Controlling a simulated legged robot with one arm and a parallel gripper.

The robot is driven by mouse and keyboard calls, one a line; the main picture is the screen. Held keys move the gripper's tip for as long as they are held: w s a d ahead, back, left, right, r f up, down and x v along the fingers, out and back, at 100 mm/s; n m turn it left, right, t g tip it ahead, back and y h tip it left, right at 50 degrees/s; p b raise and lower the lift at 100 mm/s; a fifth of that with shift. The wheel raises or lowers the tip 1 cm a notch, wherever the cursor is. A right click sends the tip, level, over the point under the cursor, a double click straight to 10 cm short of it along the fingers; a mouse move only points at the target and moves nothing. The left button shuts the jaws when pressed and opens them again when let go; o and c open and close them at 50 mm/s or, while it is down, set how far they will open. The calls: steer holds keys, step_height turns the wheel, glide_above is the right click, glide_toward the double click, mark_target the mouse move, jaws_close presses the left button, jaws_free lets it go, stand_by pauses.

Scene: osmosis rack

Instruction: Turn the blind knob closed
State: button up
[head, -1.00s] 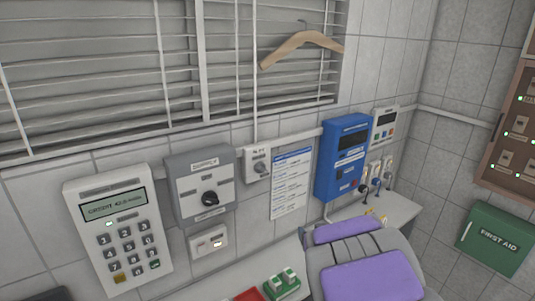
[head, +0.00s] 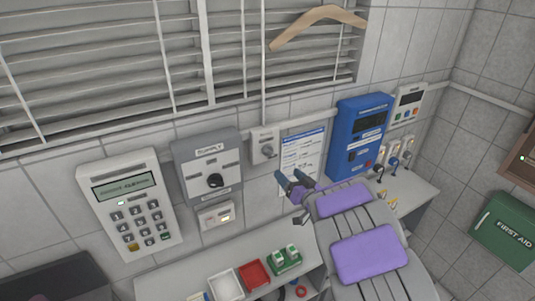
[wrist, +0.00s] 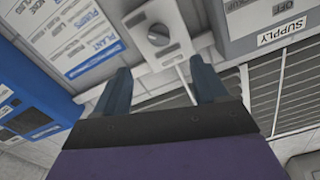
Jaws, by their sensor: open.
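The blind knob (head: 267,149) is a small grey dial on a light box at the lower end of the blind's rod, between the grey supply box and a paper notice. In the wrist view, which is upside down, the knob (wrist: 159,35) shows with a slot-like ridge across it. My gripper (head: 293,180) is in front of the notice, below and to the right of the knob. In the wrist view my gripper (wrist: 162,78) has its two dark blue fingers wide apart with nothing between them, and the knob lies beyond the tips, not touched. The blinds (head: 110,60) show grey, closely spaced slats.
The grey supply box (head: 207,170) with a black dial is left of the knob. The blue unit (head: 358,138) and the printed notice (head: 303,150) are to the right. A wooden hanger (head: 318,20) hangs on the blinds. A shelf below holds red (head: 254,274) and green (head: 286,259) trays.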

mark_target(271, 153)
steer(key=x, duration=0.3)
steer(key=a+p+x, duration=0.1)
steer(key=x, duration=0.3)
steer(key=s+x, duration=0.1)
steer(key=x, duration=0.2)
steer(key=shift+w+a+f, duration=0.1)
steer(key=shift+w+a, duration=0.3)
steer(key=shift+a, duration=0.05)
steer(key=shift+w+r, duration=0.15)
steer(key=shift+r, duration=0.2)
steer(key=w+d, duration=0.2)
steer(key=shift+w+d+p, duration=0.2)
steer(key=shift+w+p, duration=0.15)
steer(key=shift+a, duration=0.4)
steer(key=shift+a+f, duration=0.25)
steer(key=shift+a, duration=1.05)
steer(key=shift+c, duration=0.9)
steer(key=shift+d, duration=0.65)
steer(key=shift+c, duration=1.4)
steer(key=shift+d, duration=0.25)
steer(key=shift+c, duration=0.8)
steer(key=shift+r, duration=0.1)
steer(key=shift+c, duration=0.8)
steer(key=shift+s+a, duration=0.1)
steer(key=shift+a, duration=0.05)
steer(key=shift+c, duration=1.3)
